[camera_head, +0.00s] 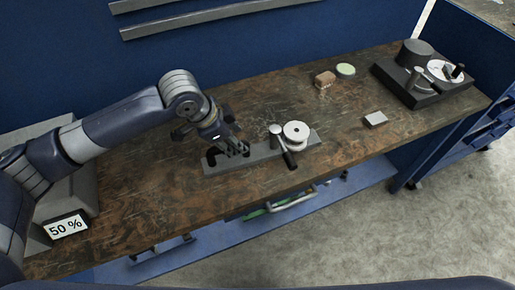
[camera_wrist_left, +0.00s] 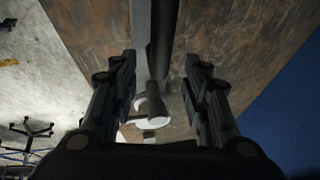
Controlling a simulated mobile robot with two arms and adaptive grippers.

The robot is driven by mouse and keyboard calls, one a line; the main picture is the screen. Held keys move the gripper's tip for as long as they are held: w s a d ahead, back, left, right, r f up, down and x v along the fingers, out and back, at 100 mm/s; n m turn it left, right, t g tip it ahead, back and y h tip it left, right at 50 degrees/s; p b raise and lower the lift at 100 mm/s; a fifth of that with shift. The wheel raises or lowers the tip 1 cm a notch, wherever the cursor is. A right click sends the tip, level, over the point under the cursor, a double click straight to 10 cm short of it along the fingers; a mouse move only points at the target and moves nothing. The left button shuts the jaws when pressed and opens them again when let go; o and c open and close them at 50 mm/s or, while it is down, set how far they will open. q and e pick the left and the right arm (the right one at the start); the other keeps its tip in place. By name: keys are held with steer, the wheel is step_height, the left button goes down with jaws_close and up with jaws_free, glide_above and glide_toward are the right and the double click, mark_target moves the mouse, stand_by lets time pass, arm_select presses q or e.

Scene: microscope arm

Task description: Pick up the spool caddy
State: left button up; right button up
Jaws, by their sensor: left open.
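The spool caddy (camera_head: 262,156) appears to be the long grey plate lying near the front edge of the workbench. It carries a white spool (camera_head: 295,131), a grey post (camera_head: 276,131) and black handle-like parts. My left gripper (camera_head: 232,149) is over the plate's left part, fingers pointing down, and partly hides it. In the left wrist view my open fingers (camera_wrist_left: 160,62) stand either side of a dark bar (camera_wrist_left: 163,38) beside the grey plate (camera_wrist_left: 141,38). The white spool (camera_wrist_left: 153,112) shows lower between them. Contact cannot be told. My right gripper is not in view.
The brown workbench (camera_head: 150,190) holds a brown block (camera_head: 325,79), a green-topped round dish (camera_head: 345,70), a small pale block (camera_head: 375,119) and a dark device (camera_head: 412,85) at the far right. A blue wall with grey rails stands behind. The bench's middle right is mostly clear.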

arm_select(q)
steer(key=shift+w+d+f, duration=0.1)
steer(key=shift+d+f, duration=0.1)
steer(key=shift+f, duration=0.35)
steer(key=shift+w+d+f, duration=0.1)
steer(key=shift+w+f, duration=0.05)
steer(key=shift+f, duration=0.25)
jaws_close()
steer(key=shift+w+d+r, duration=0.1)
steer(key=shift+w+r, duration=0.05)
steer(key=shift+r, duration=0.1)
steer(key=shift+r+b, duration=0.4)
steer(key=shift+r, duration=1.25)
steer(key=s+d+r+b, duration=0.1)
steer(key=s+b, duration=0.1)
steer(key=s, duration=1.4)
steer(key=shift+d+r+b, duration=0.2)
steer(key=shift+d+b, duration=0.05)
steer(key=shift+b, duration=0.05)
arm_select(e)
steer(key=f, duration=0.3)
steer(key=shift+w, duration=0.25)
